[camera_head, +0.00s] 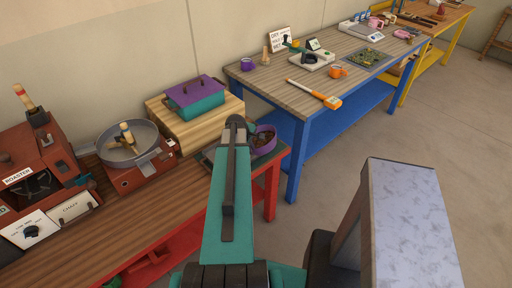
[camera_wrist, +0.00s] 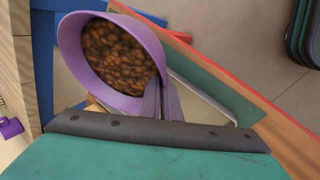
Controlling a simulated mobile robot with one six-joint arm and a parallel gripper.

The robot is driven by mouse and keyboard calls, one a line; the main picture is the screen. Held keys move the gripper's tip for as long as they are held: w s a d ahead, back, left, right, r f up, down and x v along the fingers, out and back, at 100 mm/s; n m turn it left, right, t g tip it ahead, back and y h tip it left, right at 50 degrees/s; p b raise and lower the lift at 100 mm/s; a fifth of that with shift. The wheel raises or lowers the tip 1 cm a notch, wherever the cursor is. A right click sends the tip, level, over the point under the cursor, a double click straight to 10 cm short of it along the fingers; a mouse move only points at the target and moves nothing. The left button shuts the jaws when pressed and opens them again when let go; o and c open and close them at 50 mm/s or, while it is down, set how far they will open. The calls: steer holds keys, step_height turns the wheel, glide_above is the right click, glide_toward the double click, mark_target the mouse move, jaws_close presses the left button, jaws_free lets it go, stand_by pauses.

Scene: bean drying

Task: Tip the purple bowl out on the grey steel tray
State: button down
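The purple bowl (camera_wrist: 121,102) is full of brown beans in the wrist view. In the head view, the purple bowl (camera_head: 264,140) shows at the right end of the red-framed bench, partly behind my arm. My gripper (camera_wrist: 161,84) is shut on the bowl's rim, with one finger on the bean side and one outside. The grey steel tray (camera_wrist: 199,94) is below the bowl, which covers much of it. A corner of the tray (camera_head: 206,157) shows left of my arm in the head view. I cannot tell whether the bowl touches the tray.
A teal box with a purple lid (camera_head: 194,97) stands on a wooden block left of the bowl. A round metal pan (camera_head: 128,145) and a red roaster (camera_head: 32,165) are farther left. A blue-legged table (camera_head: 300,85) with several items stands behind, close to the bench end.

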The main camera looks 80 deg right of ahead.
steer(key=shift+w+g, duration=0.1)
steer(key=shift+g, duration=0.2)
steer(key=shift+d+g, duration=0.1)
steer(key=shift+g, duration=0.3)
steer(key=shift+r+n+g, duration=0.15)
steer(key=shift+n+g, duration=0.15)
steer(key=shift+g, duration=0.2)
steer(key=shift+w+g, duration=0.2)
steer(key=shift+g, duration=0.6)
steer(key=shift+n+g+h, duration=0.3)
steer(key=shift+w+b, duration=0.1)
steer(key=shift+b, duration=0.2)
